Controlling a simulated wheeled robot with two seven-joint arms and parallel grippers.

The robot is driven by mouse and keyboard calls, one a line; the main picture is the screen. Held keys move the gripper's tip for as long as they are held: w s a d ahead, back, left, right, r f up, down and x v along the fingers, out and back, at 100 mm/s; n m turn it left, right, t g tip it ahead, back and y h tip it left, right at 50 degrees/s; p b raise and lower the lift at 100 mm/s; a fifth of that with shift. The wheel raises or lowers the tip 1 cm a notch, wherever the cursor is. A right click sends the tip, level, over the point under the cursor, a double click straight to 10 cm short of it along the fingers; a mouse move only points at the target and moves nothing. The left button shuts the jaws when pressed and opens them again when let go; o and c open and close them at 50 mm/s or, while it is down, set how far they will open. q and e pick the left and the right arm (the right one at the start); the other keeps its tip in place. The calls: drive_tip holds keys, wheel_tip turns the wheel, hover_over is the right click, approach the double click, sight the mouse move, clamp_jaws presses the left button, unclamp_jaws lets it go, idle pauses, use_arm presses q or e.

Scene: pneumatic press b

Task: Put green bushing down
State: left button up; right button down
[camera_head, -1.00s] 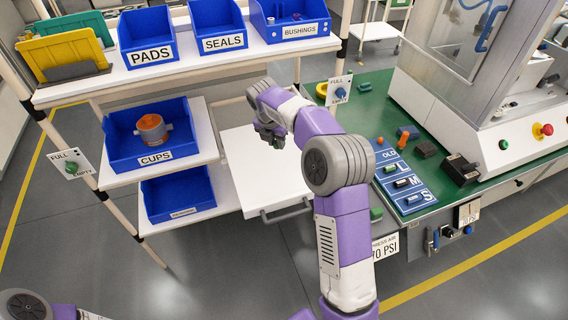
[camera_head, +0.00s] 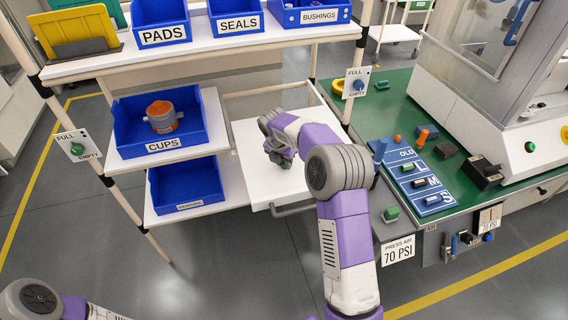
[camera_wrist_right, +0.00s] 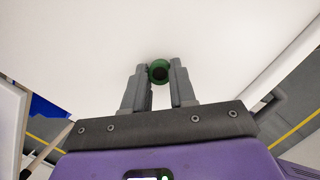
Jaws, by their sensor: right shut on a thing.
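The green bushing (camera_wrist_right: 158,72) shows in the right wrist view as a small green ring with a dark hole, between the fingertips of my right gripper (camera_wrist_right: 160,85). The gripper is shut on it. My left gripper is not in view; only part of my left arm shows at the bottom left.
The blue CUPS bin (camera_head: 190,130) stands left of the shelf. The BUSHINGS bin (camera_head: 318,14) is on the top rack. The white shelf looks bare around my gripper.

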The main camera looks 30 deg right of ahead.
drive_tip(key=shift+r, duration=0.15)
drive_tip(key=shift+f, duration=0.2)
drive_tip(key=c, duration=0.9)
unclamp_jaws()
drive_tip(key=p+v, duration=0.4)
drive_tip(key=v, duration=0.8)
drive_tip(key=shift+r, duration=0.2)
